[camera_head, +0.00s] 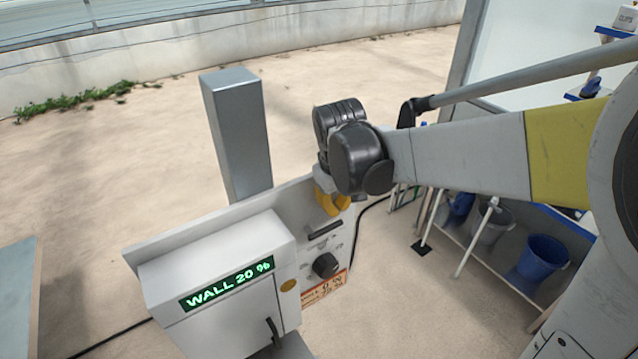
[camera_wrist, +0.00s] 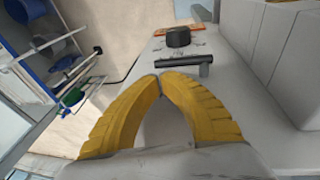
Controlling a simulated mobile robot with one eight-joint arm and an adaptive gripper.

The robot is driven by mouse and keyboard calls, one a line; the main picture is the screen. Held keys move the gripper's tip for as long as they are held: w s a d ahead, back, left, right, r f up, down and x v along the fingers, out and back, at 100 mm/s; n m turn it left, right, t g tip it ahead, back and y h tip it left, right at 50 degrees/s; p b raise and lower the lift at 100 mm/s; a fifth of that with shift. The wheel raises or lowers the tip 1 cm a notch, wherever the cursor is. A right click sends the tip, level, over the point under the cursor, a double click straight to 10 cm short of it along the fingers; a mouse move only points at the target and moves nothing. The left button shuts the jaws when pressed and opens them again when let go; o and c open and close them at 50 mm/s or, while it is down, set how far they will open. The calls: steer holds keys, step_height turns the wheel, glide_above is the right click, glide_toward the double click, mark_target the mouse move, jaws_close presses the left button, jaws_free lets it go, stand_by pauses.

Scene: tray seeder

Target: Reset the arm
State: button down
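My arm (camera_head: 465,160) reaches in from the right in the head view, with its wrist bent down over the white machine (camera_head: 225,250). My gripper (camera_head: 332,203) has yellow fingers and is beside the machine's control panel, just above a dark bar handle. In the wrist view, the two fingertips (camera_wrist: 159,82) meet and nothing shows between them. The bar handle (camera_wrist: 184,70) lies just beyond the tips, and contact cannot be told. A black knob (camera_head: 326,265) sits below the handle. The machine's display (camera_head: 227,284) reads "WALL 20 %".
A grey metal post (camera_head: 236,132) stands behind the machine. At right are a shelf with a blue bucket (camera_head: 542,258) and thin upright legs. A dark cable runs along the floor. A table edge (camera_head: 18,295) is at lower left. Open sandy floor lies behind.

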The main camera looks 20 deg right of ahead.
steer(key=d+v, duration=0.1)
steer(key=v, duration=0.9)
steer(key=s+f+m+t+b, duration=0.1)
steer(key=s+f+b, duration=0.3)
steer(key=f+b, duration=0.5)
steer(key=s+f+m+t+b, duration=0.1)
steer(key=s+f+t+b, duration=0.1)
steer(key=s+f+b, duration=0.3)
steer(key=s+f+m+t+y+b, duration=0.1)
steer(key=s+f+b, duration=0.4)
steer(key=f+b, duration=0.8)
step_height(320, 180, down, 4)
steer(key=shift+f+m, duration=0.1)
steer(key=shift+m, duration=0.3)
